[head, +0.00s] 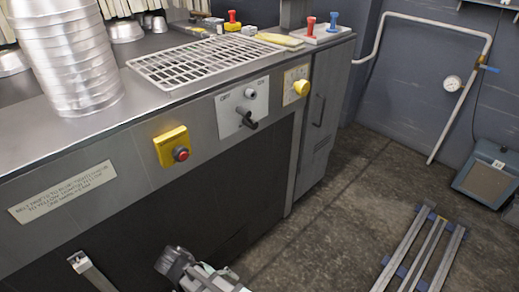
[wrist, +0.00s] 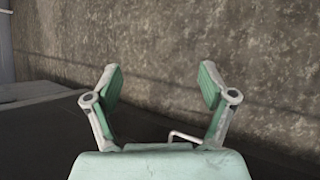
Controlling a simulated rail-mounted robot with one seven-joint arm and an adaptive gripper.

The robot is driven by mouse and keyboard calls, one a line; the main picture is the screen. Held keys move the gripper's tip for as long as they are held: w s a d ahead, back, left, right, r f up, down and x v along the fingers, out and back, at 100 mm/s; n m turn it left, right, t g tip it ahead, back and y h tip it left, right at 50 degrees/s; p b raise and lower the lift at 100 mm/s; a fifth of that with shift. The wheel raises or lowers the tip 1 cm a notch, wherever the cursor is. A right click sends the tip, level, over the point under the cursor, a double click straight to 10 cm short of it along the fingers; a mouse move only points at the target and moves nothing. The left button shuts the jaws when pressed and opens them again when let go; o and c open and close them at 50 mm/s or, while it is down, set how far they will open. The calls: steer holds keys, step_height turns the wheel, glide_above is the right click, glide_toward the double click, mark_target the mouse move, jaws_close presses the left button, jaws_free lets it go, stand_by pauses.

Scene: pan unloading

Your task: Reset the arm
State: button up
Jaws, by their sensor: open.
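My gripper (wrist: 158,88) is open and empty in the wrist view, its two green-padded fingers spread apart with bare floor beyond them. In the head view, part of my gripper or wrist (head: 195,272) shows at the bottom edge, low in front of the counter's dark front; its fingertips are not clear there. A stack of metal pans (head: 68,55) stands on the counter (head: 30,145) at the left, apart from my gripper.
A white wire rack (head: 205,58) lies on the counter. The counter front carries a yellow box with a red button (head: 171,146), a lever switch (head: 243,112) and a yellow knob (head: 301,87). A metal rail frame (head: 425,250) lies on the floor at right. Open floor lies between.

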steer(key=s+d+f+m+g+y, duration=0.2)
steer(key=s+d+m+g, duration=0.15)
steer(key=d, duration=0.85)
steer(key=s+d+f+m+g+y, duration=0.2)
steer(key=s+d+m+g, duration=0.15)
steer(key=d, duration=0.85)
steer(key=s+d+f+m+g+y, duration=0.1)
steer(key=s+d+m+g+y, duration=0.25)
steer(key=d, duration=0.85)
steer(key=s+a+r+t+p, duration=0.1)
steer(key=r+p, duration=0.5)
steer(key=p, duration=0.8)
steer(key=s+a+r+t+p, duration=0.2)
steer(key=r+p, duration=0.5)
steer(key=p, duration=0.8)
steer(key=shift+s+a, duration=0.15)
steer(key=shift+a, duration=0.75)
steer(key=shift+f+y, duration=0.1)
steer(key=shift+y, duration=0.15)
